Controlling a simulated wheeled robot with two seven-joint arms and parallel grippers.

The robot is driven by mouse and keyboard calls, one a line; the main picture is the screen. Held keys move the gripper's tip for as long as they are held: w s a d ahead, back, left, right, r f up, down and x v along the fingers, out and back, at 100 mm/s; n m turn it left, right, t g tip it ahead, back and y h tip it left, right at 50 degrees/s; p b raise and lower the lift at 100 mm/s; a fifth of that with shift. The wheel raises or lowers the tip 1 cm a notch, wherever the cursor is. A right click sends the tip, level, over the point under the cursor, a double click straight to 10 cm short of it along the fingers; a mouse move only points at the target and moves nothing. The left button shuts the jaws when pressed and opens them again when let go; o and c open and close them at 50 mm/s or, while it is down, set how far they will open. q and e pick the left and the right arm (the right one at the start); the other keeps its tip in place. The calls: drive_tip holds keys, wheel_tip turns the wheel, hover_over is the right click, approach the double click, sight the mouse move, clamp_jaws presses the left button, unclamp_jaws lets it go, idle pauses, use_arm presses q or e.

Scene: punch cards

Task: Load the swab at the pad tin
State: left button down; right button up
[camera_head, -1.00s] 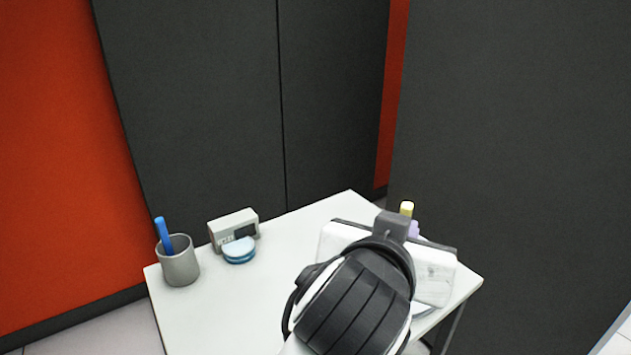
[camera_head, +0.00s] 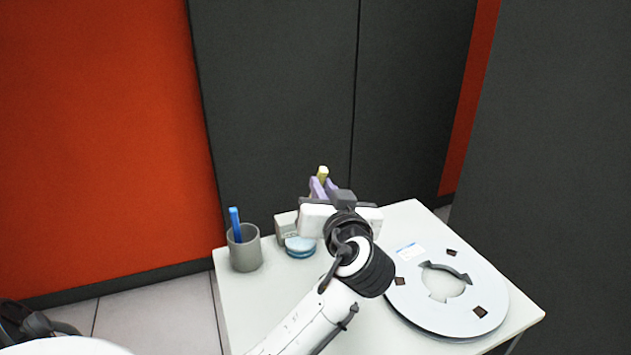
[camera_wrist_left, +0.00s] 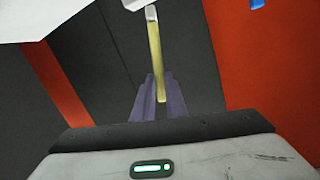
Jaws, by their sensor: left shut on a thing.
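My left gripper (camera_head: 322,187) has purple fingers and is shut on a yellow stick, the swab (camera_head: 322,173). In the left wrist view the swab (camera_wrist_left: 155,55) runs up from between the fingers (camera_wrist_left: 158,98), with a pale piece at its far end. The pad tin (camera_head: 300,248) is a small round blue tin with a light top, on the white table, just left of my wrist. The gripper shows above and behind the tin in the picture; its height over the table is unclear. My right gripper is not in view.
A grey cup (camera_head: 244,254) with a blue pen (camera_head: 235,222) stands left of the tin. A grey box-like device (camera_head: 285,228) behind the tin is partly hidden by my wrist. A large white reel (camera_head: 464,312) lies on the right of the table (camera_head: 240,300). Dark panels stand behind.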

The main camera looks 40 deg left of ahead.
use_arm(q)
wheel_tip(320, 180, down, 6)
drive_tip(key=a+b, duration=0.1)
drive_tip(key=b, duration=0.3)
drive_tip(key=shift+s+a+y, duration=0.2)
drive_tip(key=shift+a+y, duration=0.05)
drive_tip(key=shift+y, duration=0.05)
idle(0.5)
drive_tip(key=shift+f+b, duration=0.55)
drive_tip(key=shift+b, duration=0.1)
idle(0.4)
drive_tip(key=shift+r, duration=0.1)
idle(0.5)
wheel_tip(320, 180, up, 7)
drive_tip(key=p, duration=0.5)
idle(0.8)
